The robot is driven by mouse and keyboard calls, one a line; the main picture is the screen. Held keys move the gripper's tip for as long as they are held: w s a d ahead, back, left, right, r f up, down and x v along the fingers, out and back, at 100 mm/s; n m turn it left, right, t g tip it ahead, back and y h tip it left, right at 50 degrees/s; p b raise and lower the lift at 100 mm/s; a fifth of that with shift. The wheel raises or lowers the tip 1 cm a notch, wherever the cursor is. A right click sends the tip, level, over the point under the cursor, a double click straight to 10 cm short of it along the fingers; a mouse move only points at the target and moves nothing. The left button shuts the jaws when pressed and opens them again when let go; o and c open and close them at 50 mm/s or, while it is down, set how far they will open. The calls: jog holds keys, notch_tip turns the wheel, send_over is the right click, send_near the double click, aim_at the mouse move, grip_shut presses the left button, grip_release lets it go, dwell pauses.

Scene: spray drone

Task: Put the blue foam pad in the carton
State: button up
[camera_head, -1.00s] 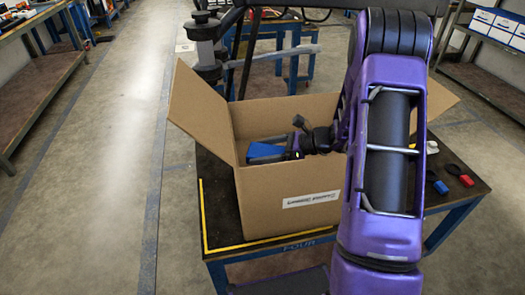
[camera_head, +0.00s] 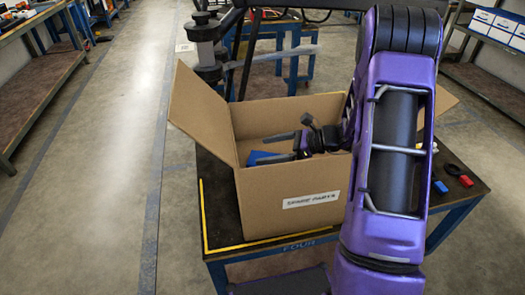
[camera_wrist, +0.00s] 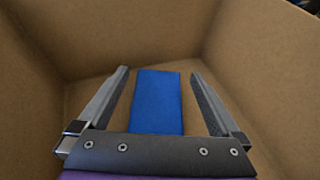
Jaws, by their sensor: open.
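The blue foam pad (camera_wrist: 158,100) lies inside the carton in the wrist view, between my two open fingers with a gap on each side. In the head view only part of the pad (camera_head: 262,157) shows above the carton's front wall. The open-topped cardboard carton (camera_head: 290,220) stands on a table with its flaps spread and a white label on the front. My gripper (camera_head: 288,147) is inside the carton opening, open, and holds nothing. It also shows open in the wrist view (camera_wrist: 158,85). The pad's lower part is hidden behind the front wall in the head view.
The dark table (camera_head: 225,215) has a yellow line along its edge. A small red block (camera_head: 466,181) and a blue block (camera_head: 440,187) lie at its right. Carton flaps rise at the left (camera_head: 203,110) and right. A metal frame stands behind.

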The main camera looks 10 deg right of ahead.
jog(key=shift+v, duration=2.7)
